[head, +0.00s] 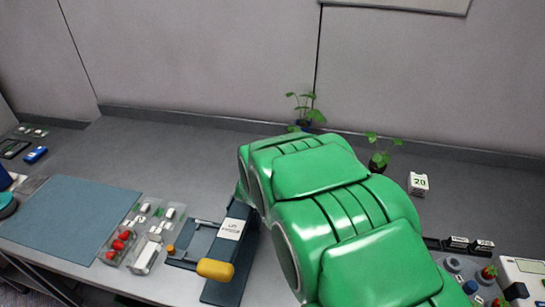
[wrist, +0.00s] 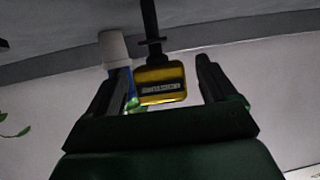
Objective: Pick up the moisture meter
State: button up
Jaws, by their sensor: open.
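A yellow block-shaped body with a dark label, which I take to be the moisture meter (wrist: 162,84), shows in the wrist view. A thin black shaft with a small crosspiece runs from it to the top of the picture. My gripper (wrist: 163,66) is open, with its two dark fingers on either side of the yellow body. A clear gap shows to the right finger; the left finger is nearer. I cannot tell how deep the body lies between them. In the head view, my green arm hides both gripper and meter.
A white-topped bottle-like thing (wrist: 114,48) stands partly behind the left finger. In the head view, potted plants (head: 305,108) (head: 379,157) and a white block marked 20 (head: 418,183) stand at the back. A blue mat (head: 65,220) and a dark press-like device (head: 231,250) lie left.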

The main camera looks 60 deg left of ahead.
jog(key=shift+w+a+f, duration=0.2)
jog(key=shift+w+a, duration=0.2)
jog(key=shift+a, duration=0.1)
jog(key=c, duration=1.1)
jog(key=shift+r, duration=0.45)
notch_tip(320, 180, up, 2)
jog(key=shift+r, duration=0.1)
jog(key=s+d+r, duration=0.2)
jog(key=d+r, duration=0.1)
jog(key=d, duration=0.1)
jog(key=s+d+r, duration=0.2)
jog(key=d+r, duration=0.1)
jog(key=d, duration=0.1)
jog(key=s+d+r, duration=0.1)
jog(key=d+r, duration=0.3)
jog(key=shift+s+d, duration=0.4)
